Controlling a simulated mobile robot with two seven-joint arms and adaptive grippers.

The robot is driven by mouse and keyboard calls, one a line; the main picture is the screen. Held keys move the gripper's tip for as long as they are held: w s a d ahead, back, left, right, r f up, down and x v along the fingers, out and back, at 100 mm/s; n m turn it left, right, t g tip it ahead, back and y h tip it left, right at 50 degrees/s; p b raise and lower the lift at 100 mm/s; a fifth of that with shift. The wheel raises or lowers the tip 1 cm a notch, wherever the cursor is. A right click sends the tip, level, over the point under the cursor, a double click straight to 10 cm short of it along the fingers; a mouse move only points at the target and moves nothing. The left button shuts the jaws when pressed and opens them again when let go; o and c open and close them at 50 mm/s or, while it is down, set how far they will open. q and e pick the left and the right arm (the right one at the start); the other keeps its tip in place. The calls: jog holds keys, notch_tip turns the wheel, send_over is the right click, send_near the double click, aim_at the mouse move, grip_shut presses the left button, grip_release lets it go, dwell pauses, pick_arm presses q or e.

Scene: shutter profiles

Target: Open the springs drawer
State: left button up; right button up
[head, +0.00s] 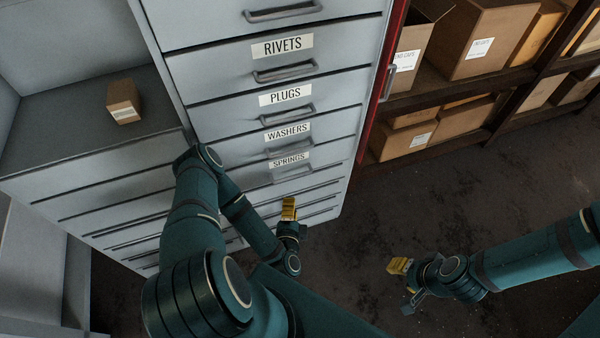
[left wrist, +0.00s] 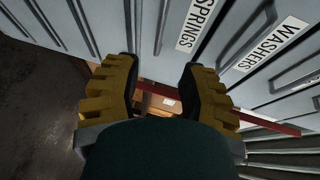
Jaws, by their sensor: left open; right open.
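The springs drawer (head: 296,166) is a grey drawer front below the washers drawer (head: 315,135) in a grey cabinet. It looks closed, and its handle (head: 292,176) shows below its label. My left gripper (head: 289,203), with yellow fingers, is just below the springs drawer, in front of the lower drawers. In the left wrist view its two fingers (left wrist: 158,72) are apart with nothing between them, and the SPRINGS label (left wrist: 197,22) is close above. My right gripper (head: 398,266) is open and empty over the floor at the right, away from the cabinet.
The rivets drawer (head: 270,62) and plugs drawer (head: 278,97) are above, with bar handles. A small cardboard box (head: 123,100) stands on the counter at left. A wooden shelf (head: 430,95) with cardboard boxes is at the right. The dark floor (head: 400,210) in front of it is clear.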

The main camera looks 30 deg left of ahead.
aim_at(293, 176)
pick_arm(q)
jog(key=shift+b+x, duration=2.05)
jog(key=shift+x, duration=4.75)
jog(key=shift+o, duration=0.2)
jog(key=shift+r, duration=0.15)
grip_shut()
